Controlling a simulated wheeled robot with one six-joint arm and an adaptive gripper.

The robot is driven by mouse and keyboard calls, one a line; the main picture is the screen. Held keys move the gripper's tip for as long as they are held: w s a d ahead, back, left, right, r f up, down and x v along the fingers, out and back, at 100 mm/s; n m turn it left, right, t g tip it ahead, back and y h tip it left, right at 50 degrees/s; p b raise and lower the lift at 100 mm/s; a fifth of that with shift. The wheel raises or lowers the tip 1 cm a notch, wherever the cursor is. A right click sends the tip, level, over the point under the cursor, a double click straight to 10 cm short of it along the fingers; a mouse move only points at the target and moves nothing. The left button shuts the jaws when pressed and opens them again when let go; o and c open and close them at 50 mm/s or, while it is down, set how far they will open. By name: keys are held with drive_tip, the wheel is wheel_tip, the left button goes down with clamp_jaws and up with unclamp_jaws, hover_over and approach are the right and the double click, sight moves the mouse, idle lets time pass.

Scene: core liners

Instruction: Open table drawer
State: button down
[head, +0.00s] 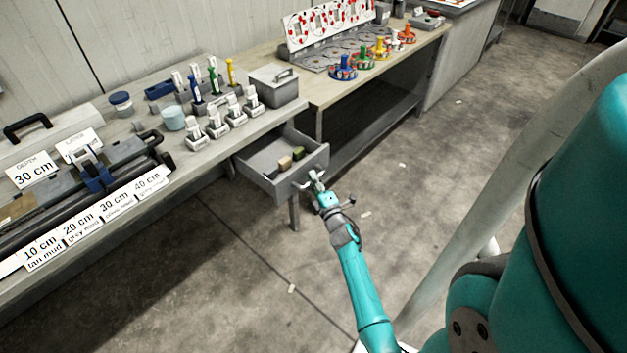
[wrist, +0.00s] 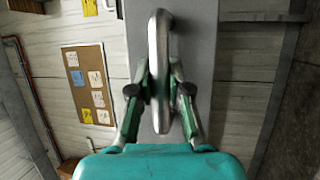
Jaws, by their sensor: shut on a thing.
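The grey table drawer (head: 291,178) stands pulled out from under the right end of the left table, with a tan block and a dark green block inside. My gripper (head: 316,181) is at the drawer's front face. In the wrist view, the fingers of my gripper (wrist: 160,95) are shut on the metal drawer handle (wrist: 160,40), one on each side of it. The grey drawer front (wrist: 200,50) fills the middle behind the handle. How far the drawer runs back under the tabletop is hidden.
The left table (head: 215,145) carries core tubes, length labels, small tools and a grey box (head: 273,86). A second table (head: 375,65) with coloured pieces stands behind. The concrete floor (head: 430,170) in front of the drawer is mostly clear, with small scraps.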

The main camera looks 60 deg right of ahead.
drive_tip(key=shift+s, duration=0.2)
drive_tip(key=c, duration=1.1)
unclamp_jaws()
drive_tip(key=shift+a, duration=0.1)
drive_tip(key=v, duration=1.2)
